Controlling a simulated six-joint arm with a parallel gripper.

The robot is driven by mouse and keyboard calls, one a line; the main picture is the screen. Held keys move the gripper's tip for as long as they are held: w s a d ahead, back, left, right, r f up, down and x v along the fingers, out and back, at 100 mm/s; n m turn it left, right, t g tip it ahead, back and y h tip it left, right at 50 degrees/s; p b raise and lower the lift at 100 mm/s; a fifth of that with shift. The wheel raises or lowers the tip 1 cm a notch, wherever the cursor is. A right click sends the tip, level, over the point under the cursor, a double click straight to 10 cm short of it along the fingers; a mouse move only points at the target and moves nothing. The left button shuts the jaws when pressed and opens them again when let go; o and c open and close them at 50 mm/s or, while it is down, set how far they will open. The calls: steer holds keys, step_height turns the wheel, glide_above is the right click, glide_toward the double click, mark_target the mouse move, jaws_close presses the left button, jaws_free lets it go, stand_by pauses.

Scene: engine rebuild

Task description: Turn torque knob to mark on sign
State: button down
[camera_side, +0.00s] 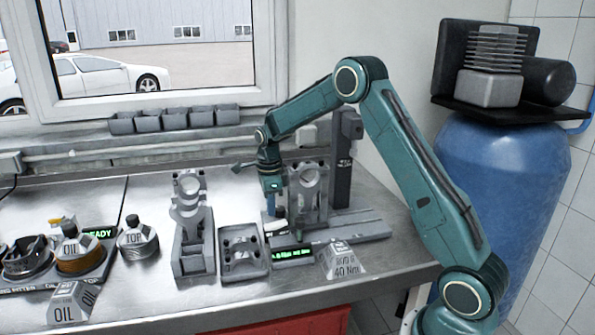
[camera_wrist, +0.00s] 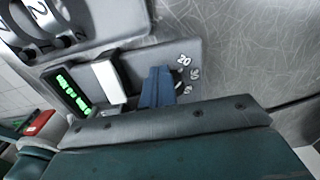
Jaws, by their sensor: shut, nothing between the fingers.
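A green-lit display (camera_side: 292,254) is on the station's front; it also shows in the wrist view (camera_wrist: 72,95), beside a white block (camera_wrist: 107,80). A grey tray (camera_side: 243,262) and a fixture (camera_side: 190,235) stand to the left. Bare bench lies right of the sign.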

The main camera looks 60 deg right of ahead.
steer(key=shift+d, duration=0.2)
stand_by(0.4)
steer(key=shift+w+d, duration=0.45)
stand_by(0.4)
steer(key=shift+w+d, duration=0.15)
steer(key=shift+d, duration=0.25)
stand_by(0.6)
steer(key=shift+w+a, duration=0.1)
steer(key=shift+w, duration=0.15)
steer(key=shift+w+a, duration=0.1)
steer(key=shift+w, duration=0.1)
steer(key=shift+r, duration=0.1)
steer(key=shift+r, duration=2.9)
steer(key=shift+a, duration=0.1)
